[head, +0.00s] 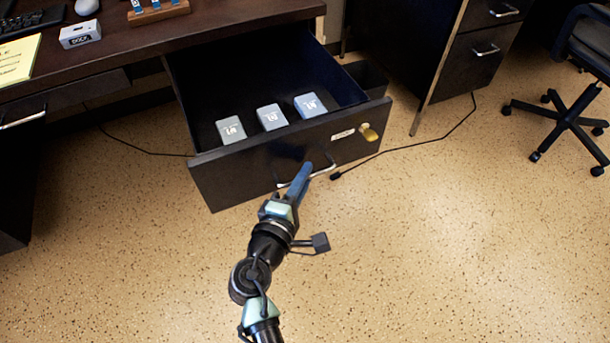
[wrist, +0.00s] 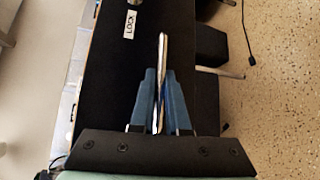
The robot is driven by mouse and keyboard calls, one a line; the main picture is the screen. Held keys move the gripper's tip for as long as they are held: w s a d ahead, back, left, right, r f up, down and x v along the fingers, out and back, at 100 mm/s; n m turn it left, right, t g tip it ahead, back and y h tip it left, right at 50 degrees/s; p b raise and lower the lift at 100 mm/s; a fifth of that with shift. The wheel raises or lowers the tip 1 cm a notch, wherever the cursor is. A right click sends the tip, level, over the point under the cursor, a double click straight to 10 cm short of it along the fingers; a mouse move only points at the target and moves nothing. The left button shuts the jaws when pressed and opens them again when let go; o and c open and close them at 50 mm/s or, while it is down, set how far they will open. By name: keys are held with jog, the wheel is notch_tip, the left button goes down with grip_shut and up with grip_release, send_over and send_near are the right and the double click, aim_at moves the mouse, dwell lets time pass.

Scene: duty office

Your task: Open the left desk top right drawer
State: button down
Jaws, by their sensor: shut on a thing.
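The top right drawer (head: 290,158) of the left desk (head: 185,35) stands well out from the desk, its inside in view. Its dark front carries a white label, a brass-coloured lock (head: 369,132) and a metal bar handle (head: 322,172). My gripper (head: 303,172) is at the middle of the drawer front, shut on the handle. In the wrist view the handle (wrist: 162,55) runs between the two blue fingers (wrist: 159,95). The part of the handle between the fingers is partly hidden.
Several small boxes (head: 271,117) stand in the drawer. A dark bin (head: 368,78) is behind the drawer's right side. A black cable (head: 430,142) lies on the speckled floor. Another drawer cabinet (head: 470,55) and an office chair (head: 575,110) are at right. The floor in front is clear.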

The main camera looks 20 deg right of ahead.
jog(key=c, duration=0.9)
grip_release()
jog(key=shift+a, duration=0.1)
jog(key=p+v, duration=0.3)
jog(key=v, duration=1)
